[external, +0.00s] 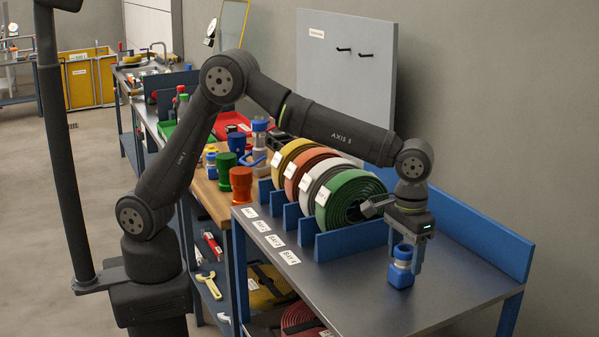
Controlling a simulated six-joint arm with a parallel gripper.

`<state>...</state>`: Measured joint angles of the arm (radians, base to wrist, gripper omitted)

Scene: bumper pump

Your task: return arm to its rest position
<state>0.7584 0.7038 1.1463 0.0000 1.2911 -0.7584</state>
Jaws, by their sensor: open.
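My arm reaches across from its base at the left, and my gripper (405,262) points down over the right part of the grey metal bench. A blue and grey fitting (400,275) stands upright on the bench right under my gripper. The fingers are open and come down around or beside its upper part; whether they touch it I cannot tell. A coiled green hose (349,197) stands in a rack just left of my gripper.
Yellow, red and white hose coils (318,185) stand in blue dividers behind the green one. A blue back rail (480,235) runs along the wall side. Orange (241,183) and green fittings stand on the wooden bench. The front right of the metal bench (440,300) is clear.

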